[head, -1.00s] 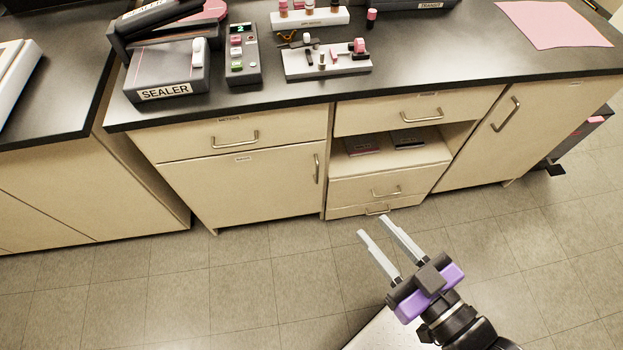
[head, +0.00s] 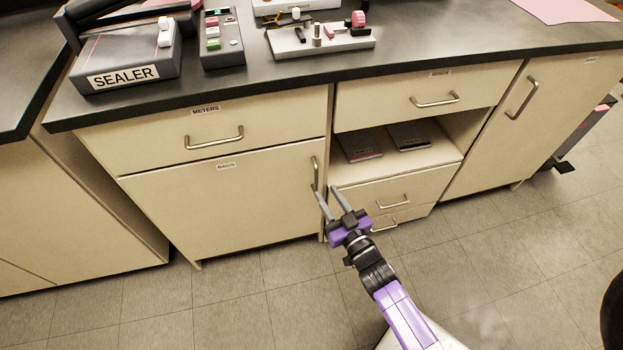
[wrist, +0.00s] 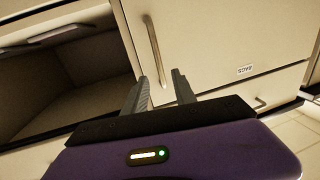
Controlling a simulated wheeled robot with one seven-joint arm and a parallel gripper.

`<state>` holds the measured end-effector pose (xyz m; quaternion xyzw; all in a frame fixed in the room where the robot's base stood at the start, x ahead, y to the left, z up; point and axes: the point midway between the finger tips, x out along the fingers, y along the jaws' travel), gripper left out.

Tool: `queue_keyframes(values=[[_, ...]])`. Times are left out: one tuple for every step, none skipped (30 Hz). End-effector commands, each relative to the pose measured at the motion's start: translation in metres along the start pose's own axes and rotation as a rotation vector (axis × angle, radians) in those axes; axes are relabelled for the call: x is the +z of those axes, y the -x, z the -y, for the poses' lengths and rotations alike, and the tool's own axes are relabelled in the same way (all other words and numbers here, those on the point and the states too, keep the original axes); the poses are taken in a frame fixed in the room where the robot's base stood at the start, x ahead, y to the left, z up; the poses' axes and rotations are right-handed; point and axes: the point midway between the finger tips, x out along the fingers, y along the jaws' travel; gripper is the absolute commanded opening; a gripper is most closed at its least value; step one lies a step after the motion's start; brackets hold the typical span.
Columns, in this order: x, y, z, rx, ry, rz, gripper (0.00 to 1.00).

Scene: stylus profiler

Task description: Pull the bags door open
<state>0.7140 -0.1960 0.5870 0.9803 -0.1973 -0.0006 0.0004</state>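The cream bags door (head: 225,205), labelled BAGS, is shut below the METERS drawer in the head view. Its upright bar handle (head: 315,174) is at the door's right edge. My gripper (head: 329,194) is open and empty, with its fingertips close to the lower end of that handle. In the wrist view the bags door (wrist: 215,45) fills the upper right, and the handle (wrist: 154,50) runs down toward the gap between my open fingers (wrist: 160,85). I cannot tell whether the handle's lower end is between the fingers.
An open shelf (head: 425,158) with two dark booklets and drawers below is just right of the door. The METERS drawer (head: 215,138) is shut above. The dark counter (head: 270,85) carries a sealer (head: 125,58). The floor (head: 270,300) before the door is clear.

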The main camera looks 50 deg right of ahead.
Motion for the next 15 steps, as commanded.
queue_keyframes(values=[[-0.001,-0.005,0.0,0.0,-0.003,-0.004,0.33],[-0.001,-0.008,0.0,0.001,-0.004,-0.003,0.33],[-0.001,-0.013,0.0,0.001,-0.004,-0.003,0.33],[-0.001,-0.017,0.0,0.0,-0.004,-0.003,0.33],[-0.001,-0.022,0.0,0.0,-0.003,-0.004,0.33],[-0.001,-0.029,0.0,0.0,-0.003,-0.004,0.33],[-0.001,-0.034,0.0,0.0,-0.003,-0.004,0.33],[-0.001,-0.038,0.0,0.001,-0.003,-0.004,0.33],[-0.001,-0.044,0.0,0.001,-0.003,-0.003,0.33],[-0.001,-0.049,-0.001,0.001,-0.003,-0.003,0.33],[-0.001,-0.053,-0.001,0.001,-0.003,-0.003,0.33],[-0.001,-0.058,0.0,0.001,-0.003,-0.003,0.33],[-0.001,-0.061,0.0,0.001,-0.003,-0.003,0.33],[-0.001,-0.064,0.0,0.001,-0.003,-0.003,0.33],[0.0,-0.068,0.0,0.001,-0.003,-0.002,0.33]])
